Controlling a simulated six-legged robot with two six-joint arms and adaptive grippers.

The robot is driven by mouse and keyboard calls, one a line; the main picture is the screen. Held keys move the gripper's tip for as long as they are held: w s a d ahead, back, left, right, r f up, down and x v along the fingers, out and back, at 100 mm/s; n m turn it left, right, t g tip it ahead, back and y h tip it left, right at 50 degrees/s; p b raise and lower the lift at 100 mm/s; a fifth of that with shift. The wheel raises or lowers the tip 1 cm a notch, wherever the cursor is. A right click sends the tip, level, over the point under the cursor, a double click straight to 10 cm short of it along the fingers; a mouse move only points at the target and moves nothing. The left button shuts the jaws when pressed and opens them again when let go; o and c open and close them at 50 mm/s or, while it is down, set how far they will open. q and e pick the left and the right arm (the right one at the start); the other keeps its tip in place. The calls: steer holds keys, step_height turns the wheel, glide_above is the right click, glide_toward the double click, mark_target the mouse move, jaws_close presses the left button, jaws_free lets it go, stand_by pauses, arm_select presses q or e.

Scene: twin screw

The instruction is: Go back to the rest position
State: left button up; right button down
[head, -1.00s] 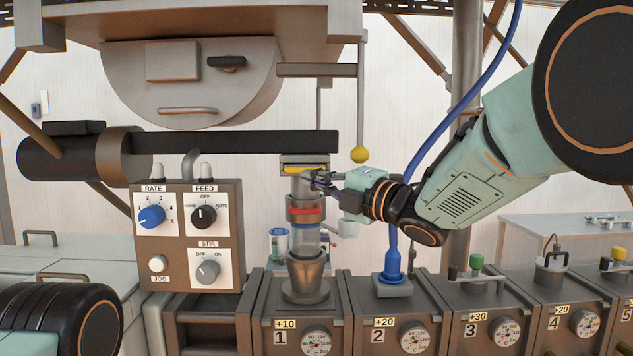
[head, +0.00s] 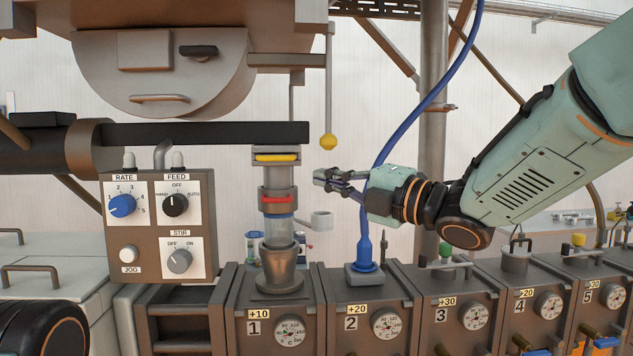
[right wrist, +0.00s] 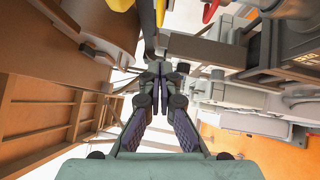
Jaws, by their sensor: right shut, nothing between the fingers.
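My right gripper (head: 322,178) is in the middle of the head view, to the right of the vertical feed column with the yellow slide (head: 277,157) and the red band (head: 277,199). It is clear of the column and holds nothing. In the right wrist view its fingers (right wrist: 160,75) are together at the tips, with nothing between them. My left gripper does not show; only a dark, rounded part of my left arm is at the lower left of the head view.
A control box (head: 158,226) with RATE, FEED and STIR knobs stands left. A yellow ball (head: 328,142) hangs on a rod above my right gripper. A blue hose fitting (head: 364,245) rises below it. Numbered barrel blocks with dials run along the bottom right.

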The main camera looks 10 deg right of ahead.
steer(key=shift+a, duration=0.1)
steer(key=d+f+m+t+h+b, duration=0.1)
steer(key=d+f+m+h, duration=0.25)
steer(key=f+m, duration=0.5)
steer(key=d+f+m+t+h+b, duration=0.1)
steer(key=d+f+m+h, duration=0.25)
steer(key=f+m, duration=0.45)
steer(key=s+d+f+m+g+h+b, duration=0.1)
steer(key=s+f+m+g, duration=0.15)
steer(key=f, duration=0.65)
steer(key=s+d+f+m+g+h+b, duration=0.1)
steer(key=s+d+f+m+h+b, duration=0.15)
steer(key=f, duration=0.65)
steer(key=s+d+f+m+g+h+b, duration=0.1)
steer(key=s+f+m, duration=0.2)
steer(key=f, duration=0.6)
steer(key=s+d+f+m+g+h+b, duration=0.1)
steer(key=s+f+g+b, duration=0.4)
steer(key=s+f, duration=1.1)
steer(key=s+d+f+m+g+h+b, duration=0.1)
steer(key=s+d+f+m+g+b, duration=0.1)
steer(key=s+f, duration=1.4)
steer(key=s+m+g+b, duration=0.1)
steer(key=s+g+b, duration=0.1)
steer(key=s+g, duration=0.1)
steer(key=shift+s+d+f+m+g+h+b, duration=0.2)
steer(key=shift+s+m+g+h+b, duration=0.15)
steer(key=shift+s, duration=0.05)
